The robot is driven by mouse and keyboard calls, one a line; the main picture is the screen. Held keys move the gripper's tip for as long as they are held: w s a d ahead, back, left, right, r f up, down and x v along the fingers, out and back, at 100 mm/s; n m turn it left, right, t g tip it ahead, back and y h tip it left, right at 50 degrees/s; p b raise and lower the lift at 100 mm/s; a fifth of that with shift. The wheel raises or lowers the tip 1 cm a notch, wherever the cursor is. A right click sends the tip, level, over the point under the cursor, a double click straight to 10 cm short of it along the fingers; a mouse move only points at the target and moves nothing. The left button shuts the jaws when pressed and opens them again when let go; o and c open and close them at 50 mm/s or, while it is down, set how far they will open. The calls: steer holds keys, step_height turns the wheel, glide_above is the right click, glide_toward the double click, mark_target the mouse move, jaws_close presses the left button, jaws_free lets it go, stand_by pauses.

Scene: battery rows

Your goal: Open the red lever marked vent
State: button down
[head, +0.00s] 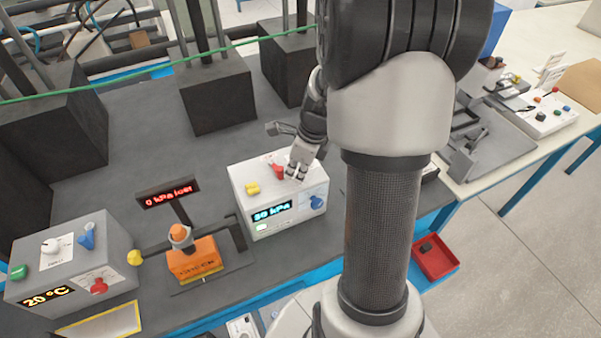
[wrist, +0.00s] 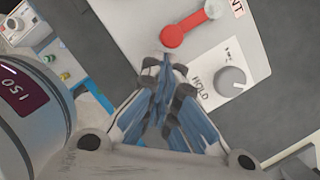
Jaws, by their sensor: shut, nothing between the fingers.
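The red lever (wrist: 186,28) is on top of the white box (wrist: 135,20), beside a label whose visible letters read "NT". In the wrist view its round red end is near my gripper, and its other end meets a pale grey round part. In the head view the red lever (head: 278,172) shows just left of my gripper (head: 296,172). My gripper (wrist: 166,62) is shut and empty, its tips just short of the lever's red end. I cannot tell whether they touch. The head view shows the white box (head: 245,215) with a "50 kPa" display.
A grey knob (wrist: 230,78) marked "HOLD" is right of my fingers. The white box also has a yellow part (head: 252,188) and a blue knob (head: 316,202). An orange device (head: 193,262) and a "20 °C" box (head: 70,255) stand to the left. Dark blocks (head: 218,100) stand behind.

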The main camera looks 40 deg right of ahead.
mark_target(272, 189)
stand_by(0.3)
steer(key=shift+a+m+p, duration=0.4)
steer(key=shift+p, duration=0.3)
steer(key=shift+a+m+p, duration=0.35)
steer(key=shift+m+p, duration=0.15)
steer(key=shift+p, duration=0.15)
steer(key=shift+a, duration=0.1)
steer(key=m+p, duration=0.1)
steer(key=a+p, duration=0.1)
steer(key=p, duration=0.1)
steer(key=a+m+h+p, duration=0.1)
steer(key=shift+w+a+r+m+p, duration=0.15)
steer(key=shift+w+r+m+p, duration=0.05)
steer(key=shift+r+m+p, duration=0.1)
steer(key=shift+w+a+f+m+p, duration=0.1)
steer(key=shift+w+a+m+p, duration=0.2)
steer(key=shift+a+m+p, duration=0.4)
steer(key=shift+w+a+f+p, duration=0.2)
steer(key=shift+w+a+p, duration=0.2)
steer(key=shift+p, duration=0.1)
steer(key=shift+d, duration=0.15)
